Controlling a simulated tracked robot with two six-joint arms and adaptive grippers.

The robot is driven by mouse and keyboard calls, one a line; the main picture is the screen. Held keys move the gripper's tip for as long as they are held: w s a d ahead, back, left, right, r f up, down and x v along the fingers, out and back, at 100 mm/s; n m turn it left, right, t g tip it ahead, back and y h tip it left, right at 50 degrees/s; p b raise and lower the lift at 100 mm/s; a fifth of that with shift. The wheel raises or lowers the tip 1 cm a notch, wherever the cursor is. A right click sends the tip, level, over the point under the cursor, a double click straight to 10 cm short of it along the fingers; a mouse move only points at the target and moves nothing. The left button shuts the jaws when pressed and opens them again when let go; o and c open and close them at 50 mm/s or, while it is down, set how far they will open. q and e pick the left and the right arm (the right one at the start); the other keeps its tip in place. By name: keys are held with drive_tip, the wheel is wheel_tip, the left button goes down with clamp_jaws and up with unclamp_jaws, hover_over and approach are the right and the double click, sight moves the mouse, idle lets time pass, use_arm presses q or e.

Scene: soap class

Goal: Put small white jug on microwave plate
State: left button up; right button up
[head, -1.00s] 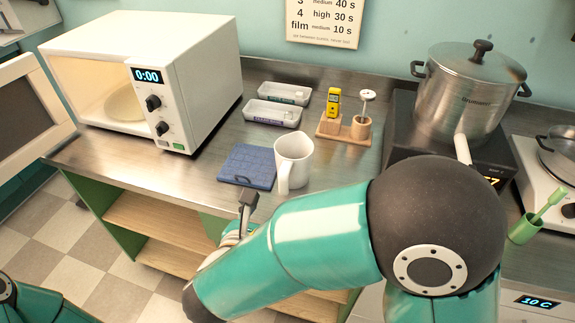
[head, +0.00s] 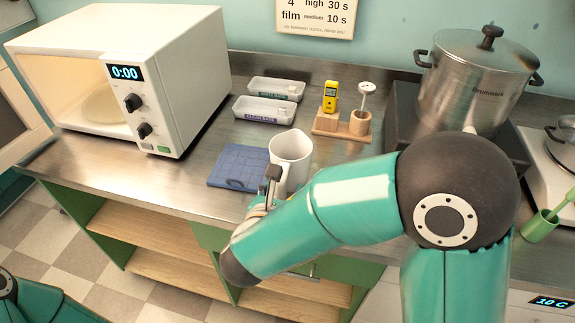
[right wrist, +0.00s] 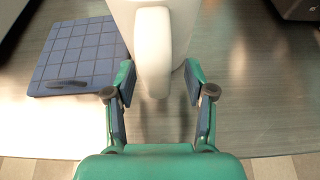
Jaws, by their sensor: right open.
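The small white jug (head: 290,158) stands upright on the steel counter, just right of a blue mat. In the right wrist view the jug's handle (right wrist: 153,55) points toward me and lies between the two fingers. My right gripper (right wrist: 154,85) is open around the handle, with a gap on both sides. In the head view my right gripper (head: 269,187) is at the jug's near side and partly hides it. The white microwave (head: 125,75) stands at the left with its door open. Its plate (head: 103,105) is inside, pale and round. My left gripper is out of view.
The blue gridded mat (head: 238,168) lies left of the jug. Two white trays (head: 264,110) and a wooden stand (head: 342,127) with a yellow device (head: 331,97) are behind it. A large steel pot (head: 475,80) stands on the right. Bare counter separates mat and microwave.

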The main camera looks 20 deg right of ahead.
drive_tip(key=shift+s+a+r, duration=0.1)
drive_tip(key=shift+a, duration=0.05)
drive_tip(key=shift+c, duration=0.5)
clamp_jaws()
drive_tip(key=shift+r, duration=0.1)
